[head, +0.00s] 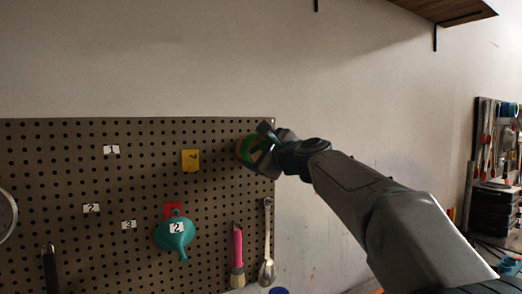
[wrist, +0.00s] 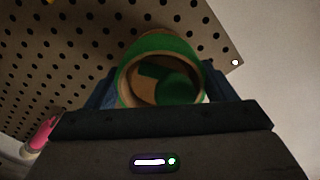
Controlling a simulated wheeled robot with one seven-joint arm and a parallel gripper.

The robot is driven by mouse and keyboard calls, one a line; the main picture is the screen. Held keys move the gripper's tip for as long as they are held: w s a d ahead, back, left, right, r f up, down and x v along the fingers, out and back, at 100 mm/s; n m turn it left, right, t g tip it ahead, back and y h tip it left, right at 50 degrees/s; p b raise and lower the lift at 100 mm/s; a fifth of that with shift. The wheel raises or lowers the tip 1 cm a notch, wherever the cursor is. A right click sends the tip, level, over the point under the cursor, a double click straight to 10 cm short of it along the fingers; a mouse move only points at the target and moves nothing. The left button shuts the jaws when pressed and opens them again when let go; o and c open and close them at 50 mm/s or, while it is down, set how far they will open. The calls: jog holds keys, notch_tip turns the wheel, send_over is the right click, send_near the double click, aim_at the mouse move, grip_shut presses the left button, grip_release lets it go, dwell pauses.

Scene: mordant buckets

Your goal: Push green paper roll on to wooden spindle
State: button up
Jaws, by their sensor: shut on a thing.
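The green paper roll (head: 246,149) is at the upper right of the pegboard in the head view, partly hidden by my gripper (head: 262,150). In the wrist view the roll (wrist: 158,44) is a green ring with a brown inner tube, its open end towards the camera. My gripper (wrist: 160,92) is shut on the roll, with dark fingers on either side of it. Something green and brown shows inside the roll's hole; I cannot tell whether it is the wooden spindle. The spindle is not clearly seen in either view.
The pegboard (head: 60,150) holds a teal funnel (head: 174,234), a yellow card (head: 190,161), a pink-handled brush (head: 237,250) and a metal spoon (head: 267,245). A wooden shelf (head: 445,10) is at the upper right.

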jog(key=shift+p+x, duration=0.55)
jog(key=shift+x, duration=0.75)
jog(key=o, duration=1)
jog(key=shift+o, duration=0.2)
jog(key=b+v, duration=0.2)
jog(key=v, duration=0.4)
jog(key=p+x, duration=0.2)
jog(key=x, duration=0.4)
jog(key=shift+a+r+p, duration=0.1)
jog(key=shift+p, duration=0.2)
jog(key=b+v, duration=0.4)
jog(key=v, duration=0.8)
jog(key=shift+s, duration=0.1)
